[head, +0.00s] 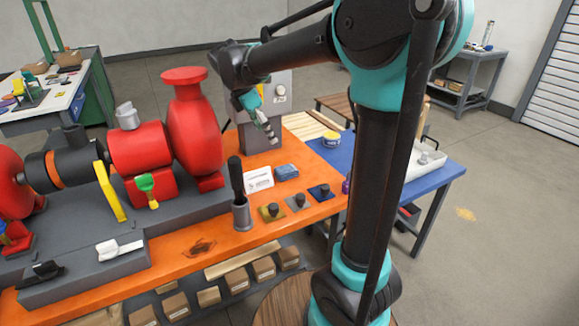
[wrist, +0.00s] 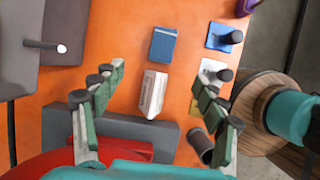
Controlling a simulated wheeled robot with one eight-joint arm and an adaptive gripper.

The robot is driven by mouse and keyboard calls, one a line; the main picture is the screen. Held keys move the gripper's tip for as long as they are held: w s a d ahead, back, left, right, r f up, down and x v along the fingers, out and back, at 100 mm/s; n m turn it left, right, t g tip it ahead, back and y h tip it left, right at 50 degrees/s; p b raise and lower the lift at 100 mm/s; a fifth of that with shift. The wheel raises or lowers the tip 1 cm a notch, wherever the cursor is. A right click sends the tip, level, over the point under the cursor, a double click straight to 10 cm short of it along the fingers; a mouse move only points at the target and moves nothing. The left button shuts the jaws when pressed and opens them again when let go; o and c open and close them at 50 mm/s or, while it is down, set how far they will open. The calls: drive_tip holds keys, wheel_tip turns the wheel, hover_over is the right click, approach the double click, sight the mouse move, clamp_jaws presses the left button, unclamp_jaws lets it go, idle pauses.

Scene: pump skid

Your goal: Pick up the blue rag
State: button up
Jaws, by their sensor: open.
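The blue rag (head: 286,171) is a small folded block lying flat on the orange bench top, just right of a white labelled card. In the wrist view the blue rag (wrist: 162,45) lies beyond the fingertips, near the top middle. My gripper (head: 264,124) is above the bench, in front of the grey box, higher than the rag. In the wrist view my gripper (wrist: 158,78) has its green-padded fingers spread wide with nothing held between them. The white card (wrist: 152,94) shows in the gap between the fingers.
A grey cup with a black-handled tool (head: 241,210) is in front of the card. The red pump (head: 195,135) stands left. A grey control box (head: 268,110) is behind. A blue mat (head: 350,160) lies right.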

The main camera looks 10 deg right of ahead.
hover_over(287, 168)
drive_tip(key=a, duration=0.3)
wheel_tip(287, 168, down, 10)
drive_tip(key=shift+d+f, duration=0.1)
drive_tip(key=shift+f, duration=0.1)
drive_tip(key=shift+s+d+x, duration=0.1)
drive_tip(key=shift+s+x, duration=0.05)
drive_tip(key=shift+x, duration=1.3)
drive_tip(key=shift+s+d+x, duration=0.1)
drive_tip(key=shift+s+x, duration=0.1)
drive_tip(key=shift+x, duration=1.25)
drive_tip(key=shift+r, duration=0.1)
drive_tip(key=c, duration=1.2)
drive_tip(key=shift+r, duration=0.1)
drive_tip(key=shift+c, duration=0.2)
wheel_tip(287, 168, up, 20)
